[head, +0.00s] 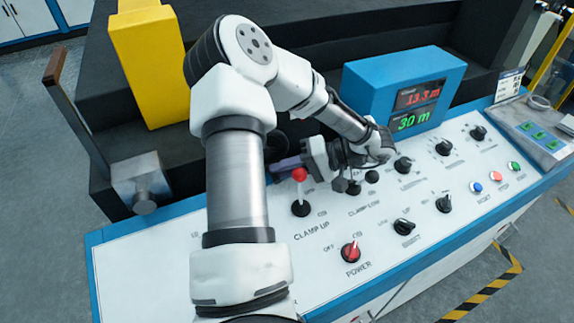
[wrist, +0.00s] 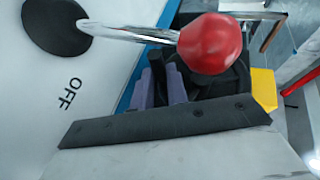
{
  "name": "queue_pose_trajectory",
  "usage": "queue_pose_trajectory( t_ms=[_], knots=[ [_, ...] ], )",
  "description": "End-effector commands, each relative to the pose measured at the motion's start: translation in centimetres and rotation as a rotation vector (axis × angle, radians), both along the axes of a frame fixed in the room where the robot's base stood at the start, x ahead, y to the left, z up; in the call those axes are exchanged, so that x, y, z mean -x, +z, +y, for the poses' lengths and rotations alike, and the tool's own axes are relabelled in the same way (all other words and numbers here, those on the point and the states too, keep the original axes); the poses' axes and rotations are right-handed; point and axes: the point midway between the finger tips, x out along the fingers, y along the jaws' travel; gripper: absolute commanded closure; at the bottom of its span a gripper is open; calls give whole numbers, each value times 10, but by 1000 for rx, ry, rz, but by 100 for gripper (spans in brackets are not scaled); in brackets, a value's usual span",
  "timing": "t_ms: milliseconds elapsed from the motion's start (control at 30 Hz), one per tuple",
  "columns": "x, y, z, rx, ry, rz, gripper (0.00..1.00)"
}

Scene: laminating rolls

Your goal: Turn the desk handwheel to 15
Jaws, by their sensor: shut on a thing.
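The desk handwheel seems to be the dark round part (head: 277,146) behind my arm in the head view; my arm hides most of it. My gripper (head: 279,166) reaches left beside it with its purple fingers. In the wrist view my gripper (wrist: 160,78) is shut on a dark upright piece, probably the handwheel's grip, with a black rounded body (wrist: 228,88) behind. The wheel's own scale cannot be seen. The blue display box (head: 374,88) shows a red number that looks like 13.3 m and a green 30 m.
The red-knobbed clamp lever (head: 299,175) stands close to my gripper; its red ball (wrist: 210,44) covers part of the wrist view. A red power knob (head: 350,251) and several black knobs (head: 403,165) are on the white desk. A yellow block (head: 149,65) stands behind.

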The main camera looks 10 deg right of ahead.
Motion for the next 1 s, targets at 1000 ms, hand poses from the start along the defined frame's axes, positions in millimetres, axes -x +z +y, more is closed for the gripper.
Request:
queue_pose_trajectory(
  t_ms=[1000],
  knots=[
    [1,-2,2,-52,0,11,63]
  ],
)
